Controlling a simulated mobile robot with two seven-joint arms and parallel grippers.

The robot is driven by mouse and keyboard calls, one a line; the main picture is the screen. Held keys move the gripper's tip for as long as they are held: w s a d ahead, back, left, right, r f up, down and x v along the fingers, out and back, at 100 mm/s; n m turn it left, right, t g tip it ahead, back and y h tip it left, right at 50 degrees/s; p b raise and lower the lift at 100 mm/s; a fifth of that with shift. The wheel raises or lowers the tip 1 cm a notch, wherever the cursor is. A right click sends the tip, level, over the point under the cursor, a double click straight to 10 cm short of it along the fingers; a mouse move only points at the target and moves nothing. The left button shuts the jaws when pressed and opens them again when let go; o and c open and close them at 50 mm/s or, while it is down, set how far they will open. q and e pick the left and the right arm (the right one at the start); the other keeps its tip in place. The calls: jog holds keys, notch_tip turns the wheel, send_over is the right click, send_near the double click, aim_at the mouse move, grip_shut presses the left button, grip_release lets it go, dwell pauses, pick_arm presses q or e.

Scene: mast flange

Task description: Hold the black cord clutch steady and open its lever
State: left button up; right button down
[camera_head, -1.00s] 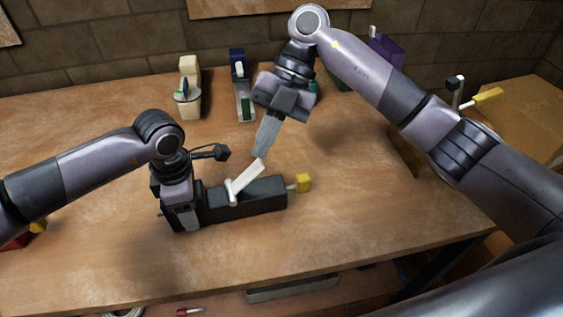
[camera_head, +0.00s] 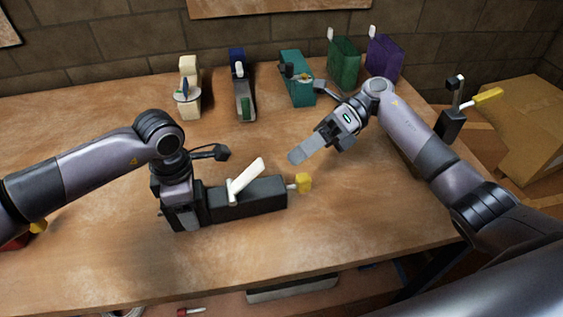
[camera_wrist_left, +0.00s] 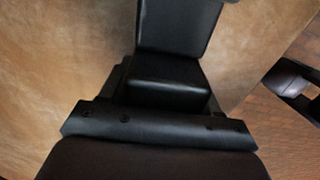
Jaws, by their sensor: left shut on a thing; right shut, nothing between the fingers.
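The black cord clutch (camera_head: 262,196) lies on the wooden table in the head view, its long side running left to right. Its white lever (camera_head: 247,178) stands tilted up to the right from a pivot on the near side. A yellow block (camera_head: 304,182) sits on a short rod at the right end. My left gripper (camera_head: 183,212) is shut on the clutch's left end; the fingers partly hide that end. In the left wrist view the black body (camera_wrist_left: 170,75) shows beyond the gripper. My right gripper (camera_head: 300,155) is shut and empty, above the table to the lever's upper right, apart from it.
Along the back stand a cream clutch (camera_head: 190,90), a blue one (camera_head: 240,85), a teal one (camera_head: 298,85), a green one (camera_head: 344,62) and a purple one (camera_head: 384,58). A black device with a yellow handle (camera_head: 487,96) is at right.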

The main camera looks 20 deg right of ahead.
aim_at(299, 179)
jog(key=shift+s+d+f+n+t+y, duration=0.1)
jog(key=shift+d+f+n+t+y, duration=0.65)
jog(key=shift+d+n, duration=0.6)
jog(key=shift+s+d+f+n+t+y, duration=0.1)
jog(key=shift+d+f+n+t+y, duration=0.6)
jog(key=shift+d+n, duration=0.65)
jog(key=shift+d+f+n+t+y, duration=0.75)
jog(key=shift+d+n, duration=0.35)
jog(key=shift+d, duration=0.45)
jog(key=a, duration=0.9)
jog(key=shift+f, duration=0.1)
jog(key=a+r, duration=0.2)
jog(key=a, duration=0.1)
jog(key=shift+a+r, duration=0.3)
jog(key=shift+r, duration=0.05)
